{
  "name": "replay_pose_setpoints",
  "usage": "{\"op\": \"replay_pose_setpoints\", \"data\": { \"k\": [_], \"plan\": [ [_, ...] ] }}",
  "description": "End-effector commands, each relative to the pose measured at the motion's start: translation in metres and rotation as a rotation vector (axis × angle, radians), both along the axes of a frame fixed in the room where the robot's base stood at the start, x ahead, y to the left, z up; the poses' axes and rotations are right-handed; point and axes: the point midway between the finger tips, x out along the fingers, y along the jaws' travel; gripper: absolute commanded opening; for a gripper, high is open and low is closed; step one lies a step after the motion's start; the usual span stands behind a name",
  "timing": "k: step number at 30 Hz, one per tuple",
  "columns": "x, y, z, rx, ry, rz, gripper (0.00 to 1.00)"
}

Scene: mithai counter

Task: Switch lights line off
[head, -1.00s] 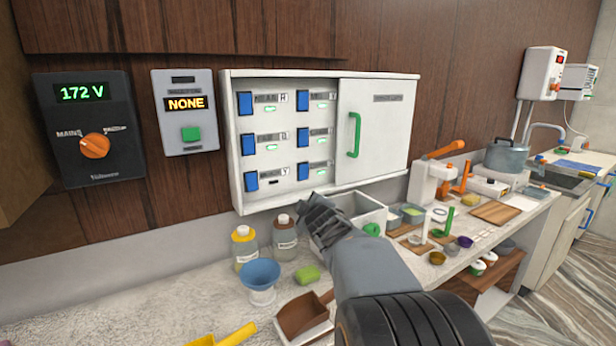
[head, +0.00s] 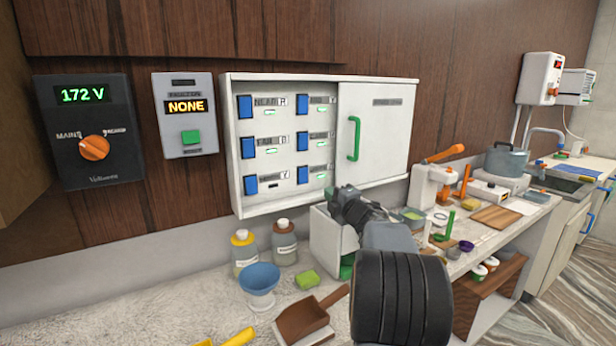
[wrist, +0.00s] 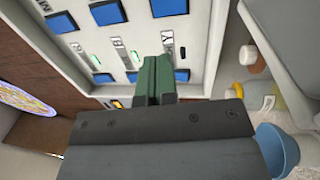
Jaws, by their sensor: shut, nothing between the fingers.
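A white switch box (head: 230,165) on the wooden wall holds two columns of blue switches. Its line labels are too blurred to read, so I cannot tell which switch is the lights line. Small green lamps glow beside most switches; the lamp by the lower left switch (head: 250,184) is dark. My gripper (head: 346,198) is in front of the box's lower edge, right of the switch columns. In the wrist view its green fingertips (wrist: 153,72) are together and empty, pointing at the panel. A lower left-column switch (wrist: 181,75) shows beside them; no contact is visible.
A sliding cover (head: 385,130) with a green handle closes the box's right half. A voltage panel (head: 90,130) reading 172 V and a display panel (head: 185,115) reading NONE hang left. Bottles (head: 243,252), a blue bowl (head: 260,280) and a bin (head: 325,240) stand below.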

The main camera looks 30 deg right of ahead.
Motion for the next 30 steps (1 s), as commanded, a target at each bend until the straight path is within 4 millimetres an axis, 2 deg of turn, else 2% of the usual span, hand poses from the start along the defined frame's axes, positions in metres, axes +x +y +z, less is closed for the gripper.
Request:
{"op": "replay_pose_setpoints", "data": {
  "k": [5,18,24,30],
  "plan": [
    [0.024,-0.001,0.004,0.003,0.001,0.002,0.0],
    [0.103,-0.005,0.015,0.002,0.001,0.002,0.0],
    [0.124,-0.007,0.017,0.002,0.0,0.0,0.0],
    [0.134,-0.007,0.017,0.002,0.0,0.0,0.0]
  ]
}}
